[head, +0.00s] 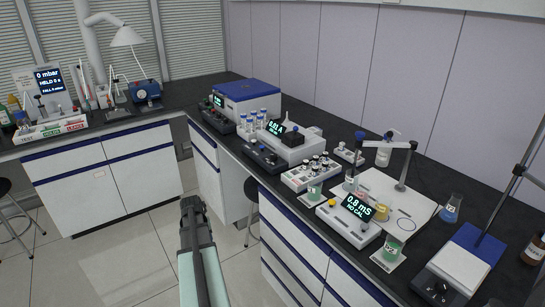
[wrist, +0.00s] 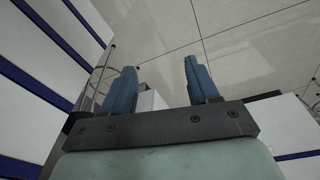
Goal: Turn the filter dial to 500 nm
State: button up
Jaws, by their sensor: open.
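A white photometer-like instrument (head: 298,150) stands on the dark bench in the head view, with a lit display (head: 276,128) that seems to read 0.01 A. A dark control box (head: 264,158) with small knobs sits at its front edge. Which knob is the filter dial, and its setting, are too small to tell. My gripper (head: 193,208) is low over the floor aisle, left of and apart from the bench. In the wrist view its two blue fingers (wrist: 160,82) are spread with nothing between them. The dial does not show there.
A stool (head: 251,190) stands under the bench. The floor (head: 130,250) left of my arm is clear.

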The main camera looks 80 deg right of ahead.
jog(key=s+d+r+m+h, duration=0.15)
jog(key=s+d+r, duration=0.35)
jog(key=d+r, duration=0.5)
notch_tip(320, 180, up, 25)
jog(key=m+g, duration=0.4)
jog(key=m, duration=1)
send_over(274, 154)
jog(key=w+a, duration=0.4)
jog(key=shift+n, duration=0.25)
jog(key=x, duration=1.3)
jog(key=shift+w, duration=0.25)
